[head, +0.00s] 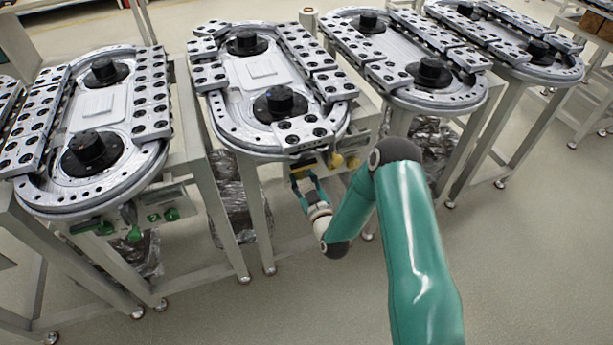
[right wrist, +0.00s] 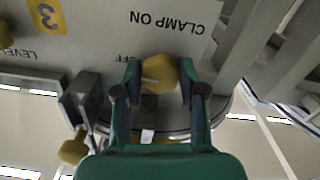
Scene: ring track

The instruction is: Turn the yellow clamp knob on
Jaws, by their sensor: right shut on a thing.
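The yellow clamp knob (right wrist: 160,75) sits between the two fingers of my right gripper (right wrist: 160,88) in the right wrist view. The fingers are closed against its sides. The panel behind it shows upside down, with "CLAMP ON" (right wrist: 168,20) above the knob and a partly hidden "OFF" to its left. In the head view my right gripper (head: 303,178) reaches the front panel under the second track from the left; the fingers largely hide the knob there. The knob's exact angle is hard to tell. My left gripper is not in view.
Other yellow knobs are close by, one hanging at the lower left (right wrist: 73,150) of the right wrist view beside a dark bracket (right wrist: 80,98). Neighbouring ring tracks stand left (head: 150,175) and right (head: 455,98). Open floor (head: 540,240) lies at the right.

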